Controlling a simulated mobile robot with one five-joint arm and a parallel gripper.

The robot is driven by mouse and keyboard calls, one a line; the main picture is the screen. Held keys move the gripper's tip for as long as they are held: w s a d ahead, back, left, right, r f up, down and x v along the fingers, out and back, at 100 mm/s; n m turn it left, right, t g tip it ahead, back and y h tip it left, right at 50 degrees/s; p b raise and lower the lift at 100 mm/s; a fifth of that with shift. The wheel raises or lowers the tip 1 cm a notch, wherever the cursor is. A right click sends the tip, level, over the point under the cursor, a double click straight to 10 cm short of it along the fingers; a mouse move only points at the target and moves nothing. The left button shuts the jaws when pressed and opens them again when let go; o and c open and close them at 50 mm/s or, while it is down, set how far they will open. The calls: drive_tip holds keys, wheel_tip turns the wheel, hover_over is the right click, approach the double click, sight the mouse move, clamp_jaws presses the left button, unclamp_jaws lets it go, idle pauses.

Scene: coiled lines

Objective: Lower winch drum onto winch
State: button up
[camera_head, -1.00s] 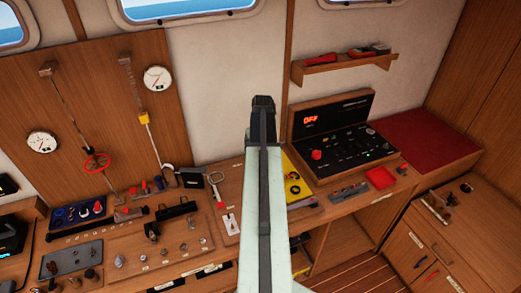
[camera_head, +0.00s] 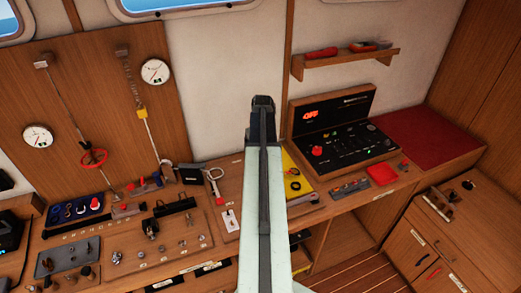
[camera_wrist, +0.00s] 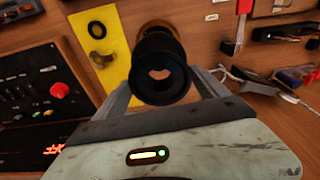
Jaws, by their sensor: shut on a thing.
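The winch drum (camera_wrist: 160,58) is a black, spool-shaped part with a flared rim and a hole in its near end. It sits between the two grey fingers of my gripper (camera_wrist: 166,84) in the wrist view, and the fingers are shut on it. I cannot pick out the winch in either view. Whether the drum touches anything beyond it cannot be told.
A yellow panel (camera_head: 293,184) with black rings lies beside my arm, and it also shows in the wrist view (camera_wrist: 104,50). A control console (camera_head: 335,140) stands right of it. Several tools and fittings crowd the bench at left. A red mat (camera_head: 430,138) lies clear at right.

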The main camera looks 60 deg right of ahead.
drive_tip(key=shift+f+b, duration=5.2)
drive_tip(key=shift+f, duration=0.1)
drive_tip(key=shift+f, duration=0.1)
drive_tip(key=o, duration=1.6)
drive_tip(key=shift+o, duration=0.2)
drive_tip(key=shift+r, duration=0.2)
